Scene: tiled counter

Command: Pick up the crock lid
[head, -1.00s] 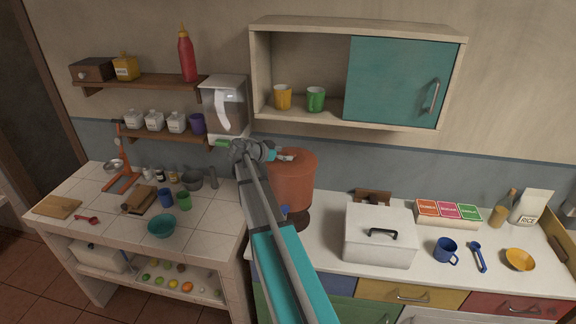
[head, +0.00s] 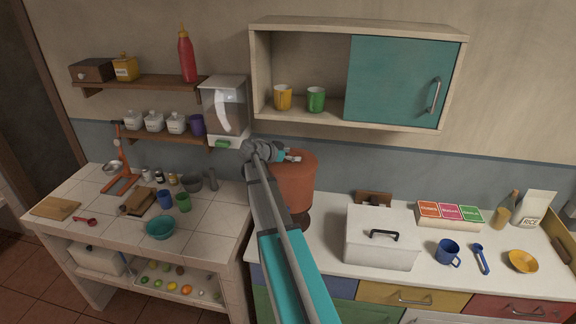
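A large terracotta-brown crock (head: 296,188) stands on the white counter behind my arm. Its top, where the crock lid (head: 306,157) appears to sit, is partly covered by my gripper. I cannot make out a knob on the lid. My gripper (head: 295,158) is over the crock's top, at its left to middle part. Its fingers are too small in the picture to tell whether they are open or shut, or whether they touch the lid.
A wall cabinet (head: 356,25) with a teal door hangs above the crock. A dispenser (head: 226,100) is at its left. A white box (head: 380,245) with a black handle stands to the right. The tiled counter (head: 100,200) at left holds bowls and cups.

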